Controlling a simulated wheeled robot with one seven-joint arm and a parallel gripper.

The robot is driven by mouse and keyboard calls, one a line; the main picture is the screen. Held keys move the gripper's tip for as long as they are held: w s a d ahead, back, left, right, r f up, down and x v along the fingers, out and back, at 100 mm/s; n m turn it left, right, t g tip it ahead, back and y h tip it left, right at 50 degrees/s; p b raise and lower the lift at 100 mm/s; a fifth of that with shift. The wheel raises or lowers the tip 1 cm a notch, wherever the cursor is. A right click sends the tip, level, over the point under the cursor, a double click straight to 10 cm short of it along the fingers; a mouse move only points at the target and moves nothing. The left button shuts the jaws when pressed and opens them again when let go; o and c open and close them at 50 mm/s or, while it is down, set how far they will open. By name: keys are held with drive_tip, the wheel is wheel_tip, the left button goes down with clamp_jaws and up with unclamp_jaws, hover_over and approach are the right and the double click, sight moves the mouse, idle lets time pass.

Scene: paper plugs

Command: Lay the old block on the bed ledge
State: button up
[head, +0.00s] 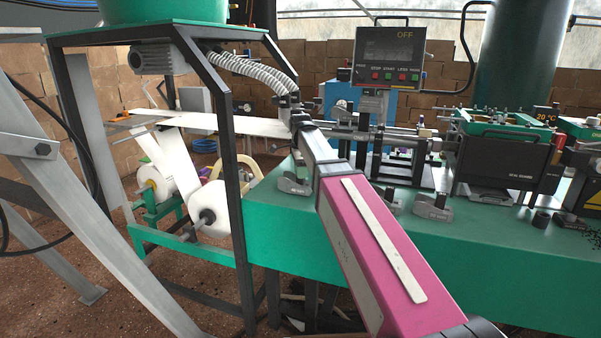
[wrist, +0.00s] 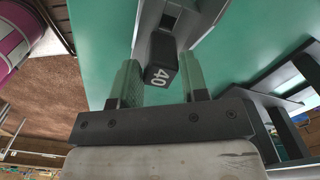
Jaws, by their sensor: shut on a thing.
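I cannot pick out the bed ledge for certain. In the head view, my arm reaches toward the bed's left end, and the block and fingertips cannot be made out.
Metal clamps (head: 293,184) and rails stand on the bed. A control panel (head: 390,55) reading "OFF" rises behind. A dark-framed stand (head: 235,180) and white paper rolls (head: 208,216) are at the left. A dark guard (head: 503,160) stands at the right.

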drive_tip(key=shift+f, duration=0.2)
drive_tip(key=o, duration=1.1)
drive_tip(key=shift+f, duration=0.1)
drive_tip(key=shift+c, duration=0.2)
wheel_tip(320, 180, up, 12)
drive_tip(key=shift+r, duration=0.2)
